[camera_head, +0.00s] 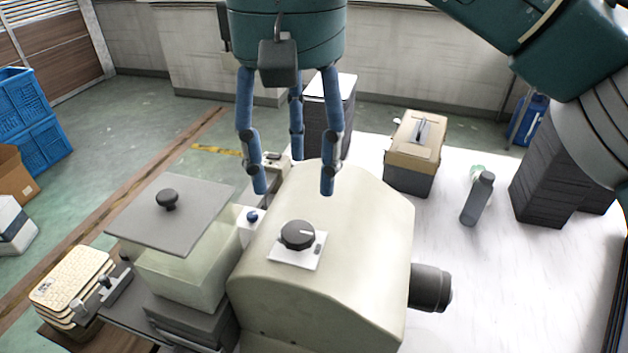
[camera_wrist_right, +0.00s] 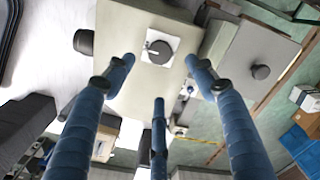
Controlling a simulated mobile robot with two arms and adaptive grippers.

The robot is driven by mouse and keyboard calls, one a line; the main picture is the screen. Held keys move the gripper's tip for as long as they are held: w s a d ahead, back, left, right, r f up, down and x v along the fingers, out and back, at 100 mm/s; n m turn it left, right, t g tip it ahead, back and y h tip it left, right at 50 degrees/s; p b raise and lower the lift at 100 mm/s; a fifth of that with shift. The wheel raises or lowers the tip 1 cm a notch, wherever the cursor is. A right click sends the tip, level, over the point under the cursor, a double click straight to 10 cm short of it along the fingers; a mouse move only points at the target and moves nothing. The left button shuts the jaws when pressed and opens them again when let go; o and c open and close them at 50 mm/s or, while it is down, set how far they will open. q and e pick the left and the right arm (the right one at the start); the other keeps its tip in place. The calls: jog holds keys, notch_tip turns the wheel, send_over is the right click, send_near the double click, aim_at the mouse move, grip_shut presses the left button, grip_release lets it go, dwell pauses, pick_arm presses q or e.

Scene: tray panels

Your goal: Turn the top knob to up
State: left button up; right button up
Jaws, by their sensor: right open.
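The top knob (camera_head: 298,235) is a dark round dial with a white mark, on a white square plate (camera_head: 312,252) on the sloping top of a cream machine (camera_head: 345,225). In the head view its white mark points right. The knob also shows in the right wrist view (camera_wrist_right: 159,52), with the mark toward the left. My right gripper (camera_head: 294,185) has three blue fingers spread open and empty. It hangs above and behind the knob, apart from it. In the right wrist view the knob lies beyond the fingertips. My left gripper does not show.
A container with a grey lid and black handle (camera_head: 167,200) stands left of the machine. A dark cylinder (camera_head: 430,288) sticks out at its right. A grey bottle (camera_head: 478,198), a box (camera_head: 416,150) and dark stacked trays (camera_head: 550,175) stand on the white table. Bare table lies between them.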

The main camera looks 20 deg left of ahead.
aim_at(298, 230)
notch_tip(298, 230, down, 3)
jog(key=shift+f, duration=0.1)
notch_tip(298, 230, down, 7)
jog(key=shift+w+r+p, duration=0.15)
jog(key=shift+r+p, duration=0.05)
jog(key=shift+p, duration=0.9)
jog(key=shift+f, duration=0.35)
jog(key=shift+c, duration=0.5)
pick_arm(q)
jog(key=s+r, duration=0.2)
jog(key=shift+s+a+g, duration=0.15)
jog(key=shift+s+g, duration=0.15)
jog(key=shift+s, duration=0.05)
pick_arm(e)
jog(key=c, duration=1.1)
